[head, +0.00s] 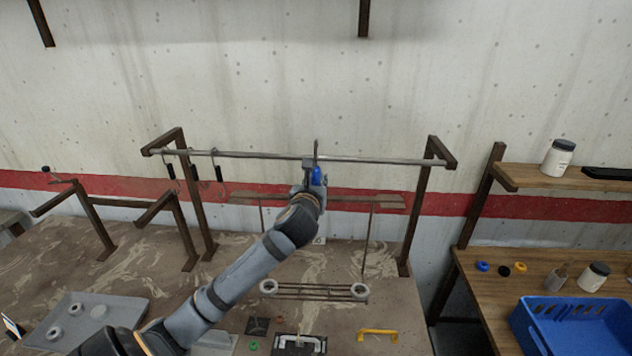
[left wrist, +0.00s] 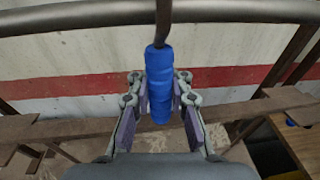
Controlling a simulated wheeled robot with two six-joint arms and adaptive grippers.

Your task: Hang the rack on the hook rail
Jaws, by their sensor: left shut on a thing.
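The rack is a brown wire frame with a wide top bar, two long side rods and a low shelf (head: 315,292) bearing two pale rings. A blue grip (head: 318,176) with a dark hook stem tops it. My left gripper (head: 313,190) is shut on this blue grip, also seen in the left wrist view (left wrist: 158,75). The rack hangs roughly upright below the gripper. The grey hook rail (head: 270,155) runs level behind the stem, which crosses the rail in both views. I cannot tell whether the hook tip rests over it. My right gripper is not in view.
Several dark hooks (head: 193,165) hang at the rail's left end. Brown posts (head: 415,220) carry the rail. A grey tray (head: 70,335) with rings lies front left. At right stand a wooden shelf (head: 525,177) and a blue crate (head: 535,325). A yellow handle (head: 377,332) lies in front.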

